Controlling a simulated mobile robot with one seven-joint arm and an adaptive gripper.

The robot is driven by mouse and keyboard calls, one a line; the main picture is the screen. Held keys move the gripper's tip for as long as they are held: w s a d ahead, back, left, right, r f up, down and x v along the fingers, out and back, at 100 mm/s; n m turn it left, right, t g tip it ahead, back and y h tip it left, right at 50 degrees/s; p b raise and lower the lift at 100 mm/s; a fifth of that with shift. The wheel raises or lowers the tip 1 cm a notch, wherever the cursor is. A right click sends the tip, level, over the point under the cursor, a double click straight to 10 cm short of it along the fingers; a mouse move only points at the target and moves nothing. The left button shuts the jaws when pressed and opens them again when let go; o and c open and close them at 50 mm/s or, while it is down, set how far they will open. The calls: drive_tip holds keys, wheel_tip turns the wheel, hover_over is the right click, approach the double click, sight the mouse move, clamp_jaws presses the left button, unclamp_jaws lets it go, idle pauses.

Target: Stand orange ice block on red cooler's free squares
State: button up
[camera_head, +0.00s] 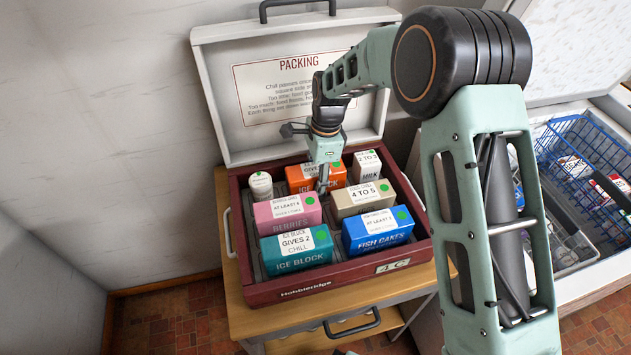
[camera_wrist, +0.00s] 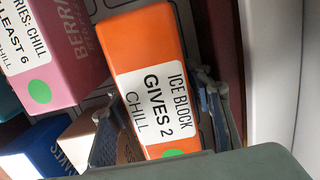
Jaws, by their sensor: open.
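The orange ice block (camera_head: 300,180), labelled "Gives 2 chill" in the wrist view (camera_wrist: 150,50), sits inside the red cooler (camera_head: 300,289) in the back row, between a white bottle and the milk. My gripper (camera_head: 323,182) is over the block's right part in the head view. In the wrist view my gripper (camera_wrist: 165,125) is open, with one finger on each side of the block's labelled end. The right finger is close to the block's side; whether either finger touches it I cannot tell. My gripper hides part of the block in the head view.
The cooler also holds a white bottle (camera_head: 261,186), milk (camera_head: 367,166), pink berries (camera_head: 287,212), a cream box (camera_head: 363,198), blue fish cakes (camera_head: 377,232) and a teal ice block (camera_head: 296,251). Its raised lid (camera_head: 210,85) stands behind. A blue wire basket (camera_head: 567,128) is at right.

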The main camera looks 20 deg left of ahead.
drive_tip(key=r, duration=0.8)
drive_tip(key=w+d+r+p, duration=0.1)
drive_tip(key=r, duration=0.3)
drive_tip(key=shift+r, duration=0.1)
drive_tip(key=shift+d, duration=0.1)
